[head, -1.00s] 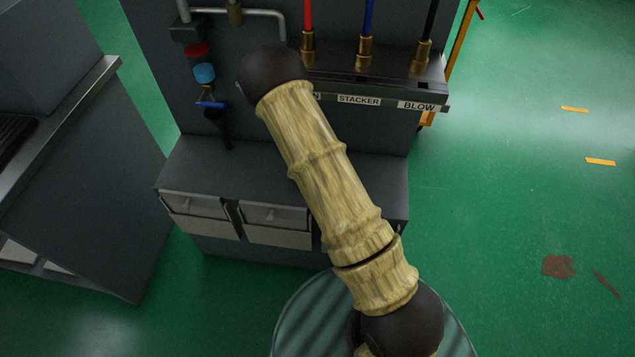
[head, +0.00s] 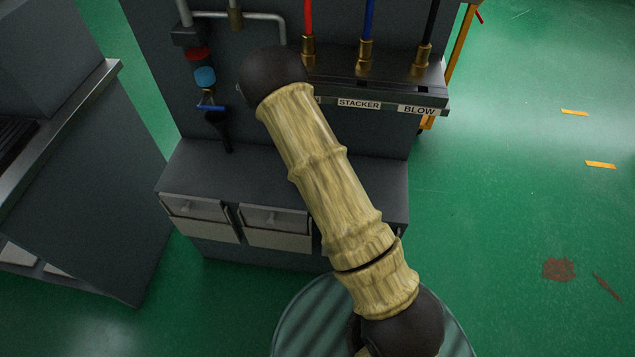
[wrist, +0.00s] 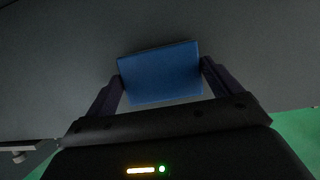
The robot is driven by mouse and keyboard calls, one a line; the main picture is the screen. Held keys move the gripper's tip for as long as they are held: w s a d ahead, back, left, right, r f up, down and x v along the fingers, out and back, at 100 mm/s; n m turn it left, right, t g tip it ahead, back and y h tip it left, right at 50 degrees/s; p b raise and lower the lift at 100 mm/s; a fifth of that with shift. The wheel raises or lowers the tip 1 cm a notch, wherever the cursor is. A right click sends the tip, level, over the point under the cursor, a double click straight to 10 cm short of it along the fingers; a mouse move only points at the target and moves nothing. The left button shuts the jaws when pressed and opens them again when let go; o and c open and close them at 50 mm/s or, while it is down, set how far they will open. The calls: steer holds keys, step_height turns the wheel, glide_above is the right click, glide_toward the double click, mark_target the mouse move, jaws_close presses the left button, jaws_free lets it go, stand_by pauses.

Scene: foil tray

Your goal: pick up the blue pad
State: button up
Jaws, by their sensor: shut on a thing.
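The blue pad (wrist: 160,75) is a flat blue rectangular block in the wrist view, slightly tilted. My gripper (wrist: 162,80) is shut on it, with one dark finger against its left side and the other against its right. A dark grey surface fills the view behind the pad; I cannot tell whether the pad touches it. In the head view my arm covers the middle, and neither the gripper nor the pad can be made out there.
A grey cabinet (head: 285,178) with drawers stands ahead, below a rack (head: 390,92) labelled STACKER and BLOW. Red, blue and black hoses rise from the rack. Another grey unit (head: 85,190) stands at the left. Green floor (head: 510,200) is open at the right.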

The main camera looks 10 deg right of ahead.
step_height(320, 180, up, 10)
steer(key=p, duration=0.1)
steer(key=shift+f+p, duration=0.2)
steer(key=shift+p, duration=0.15)
steer(key=o, duration=0.4)
steer(key=shift+c, duration=1.5)
